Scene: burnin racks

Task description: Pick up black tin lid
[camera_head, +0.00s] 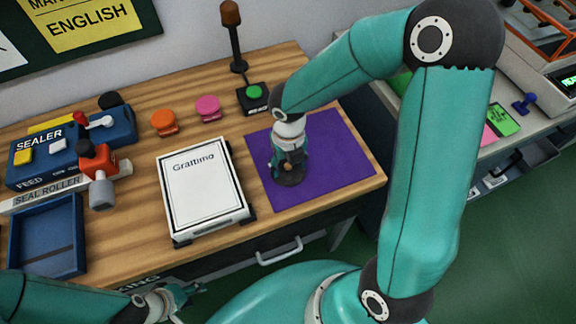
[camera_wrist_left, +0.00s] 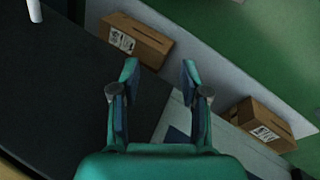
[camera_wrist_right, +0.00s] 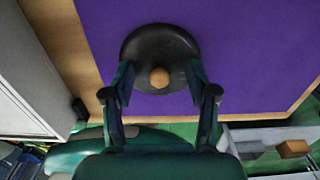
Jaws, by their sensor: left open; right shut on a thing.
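The black tin lid (camera_wrist_right: 160,45) is a round dark disc with a small light-brown wooden knob (camera_wrist_right: 160,77). It is at the purple mat (camera_head: 345,150) in the head view, where its dark edge (camera_head: 290,179) shows beneath my right gripper (camera_head: 289,168). In the right wrist view my right gripper (camera_wrist_right: 160,82) has its fingers on either side of the lid's near part and is shut on it. I cannot tell whether the lid touches the mat. My left gripper (camera_head: 185,298) is open and empty, low in front of the table's front edge; it also shows in the left wrist view (camera_wrist_left: 160,72).
A framed white "Grattimo" panel (camera_head: 203,188) lies left of the mat. Orange (camera_head: 163,122) and pink (camera_head: 208,107) buttons, a green-button box (camera_head: 254,97), a blue sealer (camera_head: 70,148) and a blue tray (camera_head: 48,235) share the table. Cardboard boxes (camera_wrist_left: 138,40) show in the left wrist view.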

